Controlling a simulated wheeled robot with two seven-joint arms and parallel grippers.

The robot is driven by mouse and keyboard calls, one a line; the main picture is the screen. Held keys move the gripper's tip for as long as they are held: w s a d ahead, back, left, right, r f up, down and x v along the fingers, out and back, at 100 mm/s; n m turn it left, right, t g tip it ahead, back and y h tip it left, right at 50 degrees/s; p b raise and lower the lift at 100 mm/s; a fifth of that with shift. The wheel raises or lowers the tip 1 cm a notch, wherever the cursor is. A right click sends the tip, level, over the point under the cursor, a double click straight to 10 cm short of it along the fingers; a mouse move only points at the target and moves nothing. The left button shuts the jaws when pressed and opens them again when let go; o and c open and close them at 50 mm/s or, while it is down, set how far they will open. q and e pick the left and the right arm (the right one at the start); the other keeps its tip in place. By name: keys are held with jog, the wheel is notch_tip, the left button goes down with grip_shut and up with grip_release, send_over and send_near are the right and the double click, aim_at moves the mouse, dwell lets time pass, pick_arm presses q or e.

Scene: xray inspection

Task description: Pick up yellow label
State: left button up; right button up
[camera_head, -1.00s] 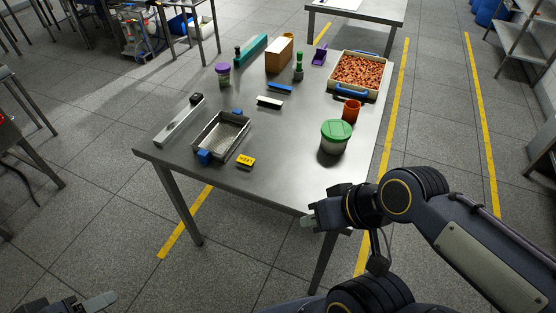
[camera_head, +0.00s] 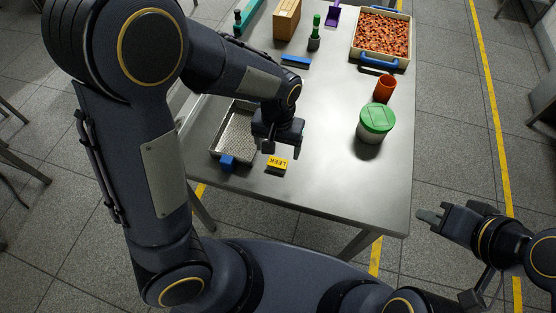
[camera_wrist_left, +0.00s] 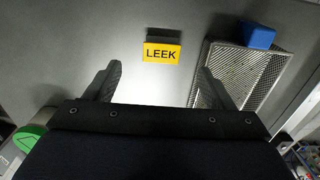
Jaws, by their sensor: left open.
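The tray's blue handle (camera_head: 228,162) is left of the label. The front right tabletop is clear. A bin of brown pieces (camera_head: 408,62) is at the back.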

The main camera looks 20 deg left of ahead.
aim_at(277, 163)
pick_arm(q)
notch_tip(277, 163, down, 6)
jog(key=shift+w+a+r+p, duration=0.1)
jog(key=shift+w+a+p, duration=0.05)
jog(key=shift+p, duration=0.3)
jog(key=shift+f, duration=0.4)
jog(key=shift+f, duration=0.2)
jog(key=c, duration=1)
